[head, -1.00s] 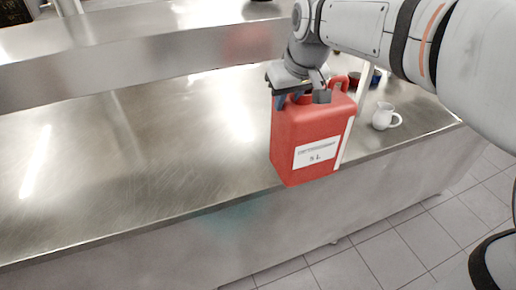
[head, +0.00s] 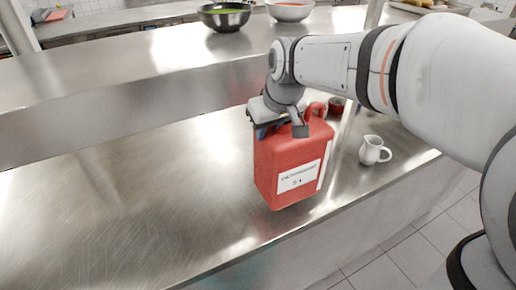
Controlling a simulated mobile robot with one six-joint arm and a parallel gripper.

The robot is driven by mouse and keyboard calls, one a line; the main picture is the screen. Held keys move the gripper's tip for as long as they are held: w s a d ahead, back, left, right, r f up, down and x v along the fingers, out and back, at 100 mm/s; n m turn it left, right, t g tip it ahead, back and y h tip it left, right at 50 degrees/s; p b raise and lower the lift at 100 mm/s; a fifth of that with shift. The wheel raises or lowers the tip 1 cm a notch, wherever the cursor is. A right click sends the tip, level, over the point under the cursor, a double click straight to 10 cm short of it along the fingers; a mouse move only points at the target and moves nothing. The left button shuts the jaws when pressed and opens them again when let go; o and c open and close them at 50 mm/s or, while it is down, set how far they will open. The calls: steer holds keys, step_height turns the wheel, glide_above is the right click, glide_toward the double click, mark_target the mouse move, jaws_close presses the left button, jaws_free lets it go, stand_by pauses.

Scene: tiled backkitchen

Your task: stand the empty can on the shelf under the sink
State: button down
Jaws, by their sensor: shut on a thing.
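The can is a red jerrycan (head: 283,172) with a white label, upright in the head view, right of the middle. My gripper (head: 279,127) is shut on the top of the can, at its handle, and the fingers partly hide it. The can shows over the steel counter top, near its front edge; I cannot tell whether its base touches the steel. Neither the sink nor a shelf under it can be made out in this view.
A white jug (head: 371,151) stands right of the can, and a small red bowl (head: 337,104) is behind it. A raised steel shelf (head: 120,75) runs behind, with a dark bowl (head: 224,16) and a pale bowl (head: 290,10). The counter (head: 110,200) left of the can is clear.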

mark_target(266, 148)
steer(key=shift+a+f, duration=0.15)
steer(key=shift+f, duration=0.75)
steer(key=shift+a+f, duration=0.1)
steer(key=shift+f, duration=1.75)
steer(key=c, duration=1.2)
jaws_free()
steer(key=shift+f, duration=0.1)
steer(key=shift+c, duration=0.2)
